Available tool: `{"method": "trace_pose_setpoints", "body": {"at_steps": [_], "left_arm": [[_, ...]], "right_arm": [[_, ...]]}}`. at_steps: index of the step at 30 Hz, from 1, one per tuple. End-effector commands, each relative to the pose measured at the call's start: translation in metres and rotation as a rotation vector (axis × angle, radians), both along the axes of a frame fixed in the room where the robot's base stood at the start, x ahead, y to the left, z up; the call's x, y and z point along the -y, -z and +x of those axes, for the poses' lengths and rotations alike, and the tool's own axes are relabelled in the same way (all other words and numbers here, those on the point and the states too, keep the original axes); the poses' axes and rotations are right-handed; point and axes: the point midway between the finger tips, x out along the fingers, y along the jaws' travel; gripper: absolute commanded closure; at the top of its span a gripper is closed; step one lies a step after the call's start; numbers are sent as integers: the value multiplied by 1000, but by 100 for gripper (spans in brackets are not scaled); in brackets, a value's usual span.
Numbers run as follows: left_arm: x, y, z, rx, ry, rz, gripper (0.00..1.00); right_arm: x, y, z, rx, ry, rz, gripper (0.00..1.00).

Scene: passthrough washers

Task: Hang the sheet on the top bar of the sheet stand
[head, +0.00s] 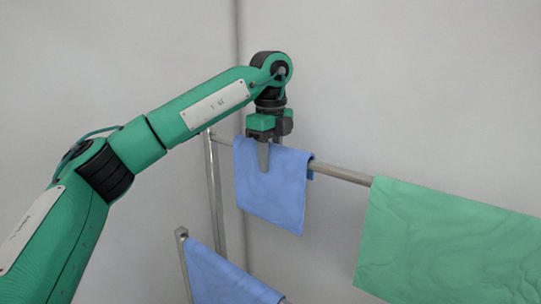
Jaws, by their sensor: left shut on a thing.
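A sheet stand with a metal top bar (342,173) stands in front of me. A blue cloth (272,205) hangs draped over the left part of the top bar, with its front panel hanging toward me. My left gripper (264,158) points down from above and is shut on this blue cloth at the bar. One finger shows in front of the cloth; the other is hidden. A larger green sheet (450,245) hangs over the right part of the top bar and runs out of the picture. My right gripper is not in view.
A second blue cloth (222,277) hangs on a lower, nearer bar at the bottom. Metal uprights (215,190) of the stand rise at the left. Pale walls meet in a corner behind. A short stretch of top bar between the upper blue cloth and green sheet is bare.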

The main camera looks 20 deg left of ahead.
Motion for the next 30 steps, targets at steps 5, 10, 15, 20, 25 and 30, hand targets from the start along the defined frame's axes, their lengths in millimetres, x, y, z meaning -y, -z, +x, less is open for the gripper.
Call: {"method": "trace_pose_setpoints", "body": {"at_steps": [5, 10, 15, 20, 25, 30], "left_arm": [[0, 4, 0, 0, 0, 0, 99], [0, 4, 0, 0, 0, 0, 99], [0, 4, 0, 0, 0, 0, 50], [0, 4, 0, 0, 0, 0, 41], [0, 3, 0, 0, 0, 0, 41], [0, -5, 0, 1, 1, 0, 41]], "right_arm": [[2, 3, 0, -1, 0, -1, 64], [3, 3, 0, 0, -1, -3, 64], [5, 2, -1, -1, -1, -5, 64], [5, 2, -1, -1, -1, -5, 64], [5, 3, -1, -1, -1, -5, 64], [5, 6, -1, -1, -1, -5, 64]]}}
